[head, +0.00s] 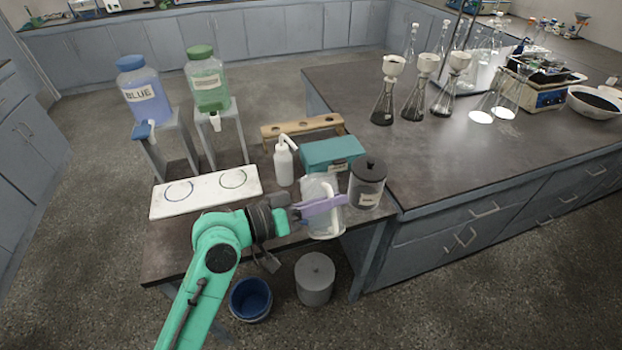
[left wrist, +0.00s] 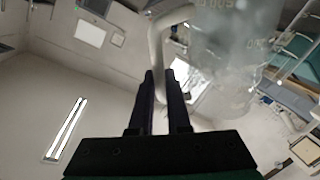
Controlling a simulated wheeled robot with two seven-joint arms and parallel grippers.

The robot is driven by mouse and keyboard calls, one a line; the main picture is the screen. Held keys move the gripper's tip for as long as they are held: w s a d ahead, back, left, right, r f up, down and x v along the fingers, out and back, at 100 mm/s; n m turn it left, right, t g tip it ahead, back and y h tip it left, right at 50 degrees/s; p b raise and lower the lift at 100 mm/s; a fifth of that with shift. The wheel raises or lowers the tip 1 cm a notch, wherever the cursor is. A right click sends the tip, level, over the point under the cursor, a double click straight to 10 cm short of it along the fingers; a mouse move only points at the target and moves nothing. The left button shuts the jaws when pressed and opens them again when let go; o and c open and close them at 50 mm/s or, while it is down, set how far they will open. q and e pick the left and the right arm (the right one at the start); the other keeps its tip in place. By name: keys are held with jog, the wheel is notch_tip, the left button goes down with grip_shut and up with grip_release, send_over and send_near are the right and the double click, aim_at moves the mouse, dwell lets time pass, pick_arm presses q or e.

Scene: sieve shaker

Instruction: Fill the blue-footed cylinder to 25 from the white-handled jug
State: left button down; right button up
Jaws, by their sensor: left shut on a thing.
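The clear jug (head: 322,225) with a white handle is at the front right of the low table in the head view. My left gripper (head: 322,205), with purple fingers, is shut on its handle. In the left wrist view the white handle (left wrist: 157,50) passes between the dark fingers (left wrist: 167,95). The jug's clear wall (left wrist: 232,55) with printed marks fills the upper right there. The jug looks roughly upright; I cannot tell whether it touches the table. I cannot make out a blue-footed cylinder. My right gripper is not in view.
A dark lidded jar (head: 367,182), teal box (head: 333,153) and white wash bottle (head: 283,162) stand close around the jug. A white board (head: 206,193) with two rings lies left. Blue (head: 145,95) and green (head: 207,80) dispensers stand behind. Funnel-topped flasks (head: 383,103) stand on the right bench.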

pick_arm(q)
jog(key=shift+w+a+r, duration=0.15)
jog(key=shift+w, duration=0.05)
jog(key=shift+r, duration=0.15)
jog(key=shift+w+p, duration=0.15)
jog(key=shift+p, duration=0.3)
jog(key=shift+r+n, duration=0.15)
jog(key=shift+n, duration=0.15)
jog(key=shift+w+a, duration=0.1)
jog(key=shift+r+p, duration=0.15)
jog(key=shift+p, duration=0.2)
jog(key=shift+w, duration=0.1)
jog(key=shift+r+p, duration=0.15)
jog(key=shift+p, duration=0.15)
